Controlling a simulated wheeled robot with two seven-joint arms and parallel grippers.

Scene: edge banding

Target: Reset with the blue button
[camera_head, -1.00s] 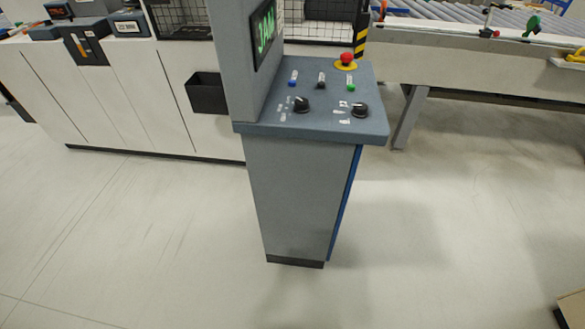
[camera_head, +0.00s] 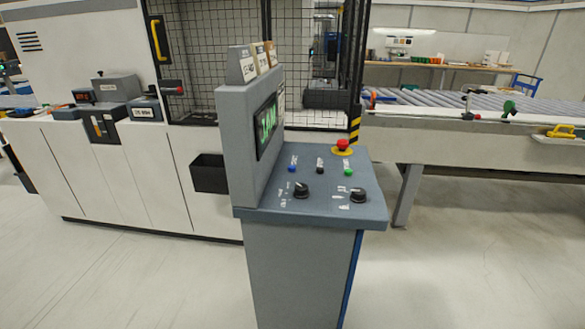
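The blue button (camera_head: 292,169) is a small button at the left of a row on the sloped top of a grey control pedestal (camera_head: 300,265). A black button (camera_head: 319,170) and a green button (camera_head: 348,172) sit to its right in the same row. A screen (camera_head: 266,124) with green letters, seemingly "JAM", stands on the panel's left side. Neither of my grippers shows in the view, so nothing touches the button.
A red emergency button (camera_head: 342,145) on a yellow base is behind the row. Two black knobs, left (camera_head: 301,190) and right (camera_head: 358,195), are in front. A black bin (camera_head: 209,173) hangs on the machine behind. Floor at the right (camera_head: 480,270) is clear.

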